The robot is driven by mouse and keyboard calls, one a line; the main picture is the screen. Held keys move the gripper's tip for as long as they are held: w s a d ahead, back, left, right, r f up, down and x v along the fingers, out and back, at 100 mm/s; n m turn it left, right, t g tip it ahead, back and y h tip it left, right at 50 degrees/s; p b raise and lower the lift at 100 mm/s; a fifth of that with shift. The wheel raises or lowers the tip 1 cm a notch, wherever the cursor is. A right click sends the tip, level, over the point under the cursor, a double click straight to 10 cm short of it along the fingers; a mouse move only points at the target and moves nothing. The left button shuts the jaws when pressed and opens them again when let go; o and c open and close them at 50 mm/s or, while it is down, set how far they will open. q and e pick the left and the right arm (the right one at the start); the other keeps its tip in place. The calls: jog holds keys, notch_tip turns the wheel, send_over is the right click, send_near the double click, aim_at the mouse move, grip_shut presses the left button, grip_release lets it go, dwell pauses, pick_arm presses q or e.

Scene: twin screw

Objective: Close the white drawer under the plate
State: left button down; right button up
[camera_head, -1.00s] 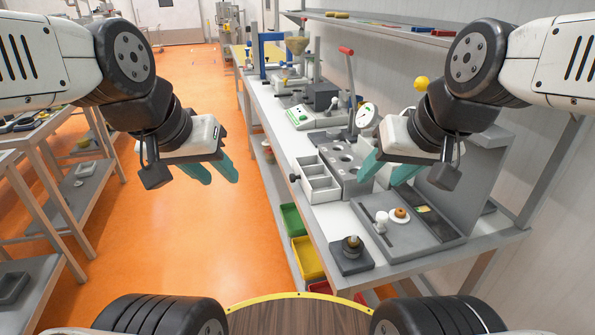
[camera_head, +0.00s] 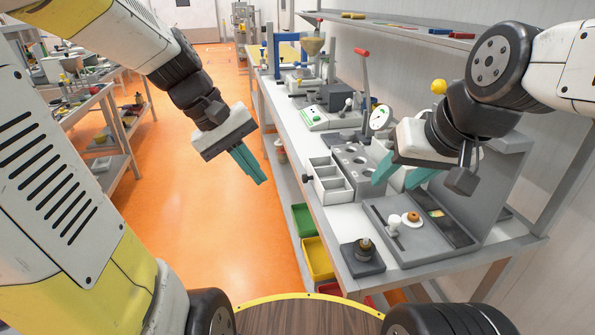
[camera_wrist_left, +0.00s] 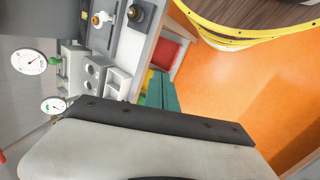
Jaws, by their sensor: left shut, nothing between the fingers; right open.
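The white drawer (camera_head: 326,184) stands open on the workbench, its several compartments showing. It sticks out to the left of the grey plate with round holes (camera_head: 352,157), and its dark knob (camera_head: 307,178) faces the aisle. The drawer also shows in the left wrist view (camera_wrist_left: 119,82), beside the plate (camera_wrist_left: 92,73). My left gripper (camera_head: 258,179) is shut and empty, over the aisle to the left of the knob and apart from it. My right gripper (camera_head: 398,182) is open and empty, above the bench to the right of the drawer, and hides part of what lies behind it.
A grey tray (camera_head: 424,255) with a white cup and a small plate lies at the bench front. A dark block with a round part (camera_head: 362,262) stands beside it. A red-handled lever (camera_head: 364,85) rises behind the plate. Green (camera_head: 303,220) and yellow bins (camera_head: 318,259) sit below; the orange aisle is free.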

pick_arm(q)
jog(key=w+f+n+g+h, duration=0.2)
jog(key=w+f+n+h, duration=0.2)
jog(key=w, duration=0.3)
jog(key=n+t+h, duration=0.7)
jog(key=n+h, duration=0.1)
jog(key=n, duration=0.5)
send_near(313, 180)
jog(key=x, duration=0.3)
jog(key=shift+w+d+r, duration=0.15)
jog(key=shift+w+r, duration=0.1)
jog(key=x, duration=0.9)
jog(key=shift+s+d+f, duration=0.2)
jog(key=shift+w+d+r, duration=0.1)
jog(key=shift+d, duration=0.3)
